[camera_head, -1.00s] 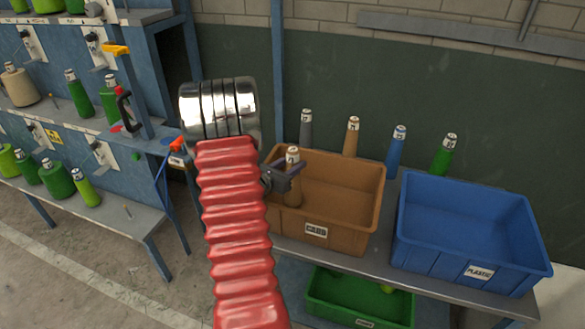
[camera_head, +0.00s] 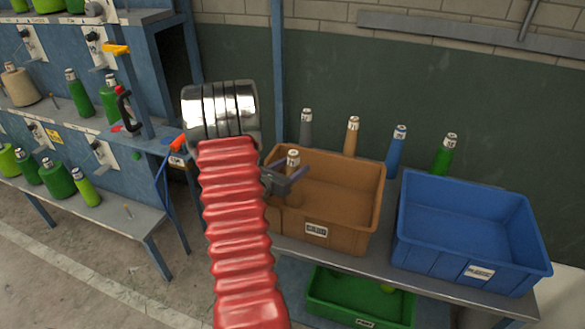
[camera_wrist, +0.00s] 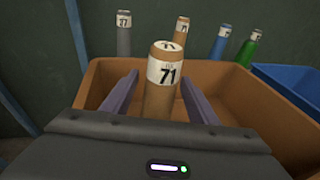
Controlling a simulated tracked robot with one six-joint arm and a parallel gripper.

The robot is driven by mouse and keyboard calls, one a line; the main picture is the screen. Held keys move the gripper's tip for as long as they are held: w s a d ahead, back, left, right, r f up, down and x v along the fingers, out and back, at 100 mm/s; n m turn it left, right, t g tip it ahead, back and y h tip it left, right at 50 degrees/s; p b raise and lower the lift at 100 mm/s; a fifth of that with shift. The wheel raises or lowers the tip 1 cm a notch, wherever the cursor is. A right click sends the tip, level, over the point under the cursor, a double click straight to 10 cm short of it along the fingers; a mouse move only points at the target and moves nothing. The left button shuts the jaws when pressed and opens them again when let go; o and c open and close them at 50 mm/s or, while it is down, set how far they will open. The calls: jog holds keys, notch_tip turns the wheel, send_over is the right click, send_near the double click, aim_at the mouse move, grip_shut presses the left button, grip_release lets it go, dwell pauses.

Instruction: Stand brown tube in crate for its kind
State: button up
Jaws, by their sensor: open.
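A brown tube with a white band marked 71 (camera_wrist: 160,85) stands about upright inside the brown crate (camera_head: 352,234), near its left side. Its white top (camera_head: 292,158) also shows in the head view. The crate has a white label that seems to read CARD, and it shows in the wrist view (camera_wrist: 250,92). My gripper (camera_head: 291,172) is open, with one purple finger on each side of the tube and gaps visible in the wrist view (camera_wrist: 160,100). The tube's foot is hidden by the gripper body and crate wall.
A grey tube (camera_head: 306,125), another brown tube (camera_head: 351,138), a blue tube (camera_head: 395,152) and a green tube (camera_head: 444,155) stand behind the crates. A blue crate (camera_head: 430,255) labelled PLASTIC is at right. A green crate (camera_head: 335,312) sits below. Machines with bobbins are at left.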

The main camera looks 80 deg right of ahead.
jog(key=shift+a, duration=0.1)
jog(key=v, duration=1.1)
jog(key=shift+a+r, duration=0.2)
jog(key=shift+a, duration=0.15)
jog(key=shift+w, duration=0.15)
jog(key=w+a+r+m+t+y, duration=0.3)
jog(key=a+r+m+y, duration=0.1)
jog(key=a, duration=1.4)
jog(key=w+a+r+m+t+y, duration=0.4)
jog(key=a+r+m+y, duration=0.1)
jog(key=a, duration=1.2)
jog(key=w+a+r+m+t+y, duration=0.4)
jog(key=a+r+y, duration=0.1)
jog(key=a, duration=1.3)
jog(key=shift+a+r+m+y, duration=0.3)
jog(key=shift+r+m+y, duration=0.1)
jog(key=shift+r, duration=0.45)
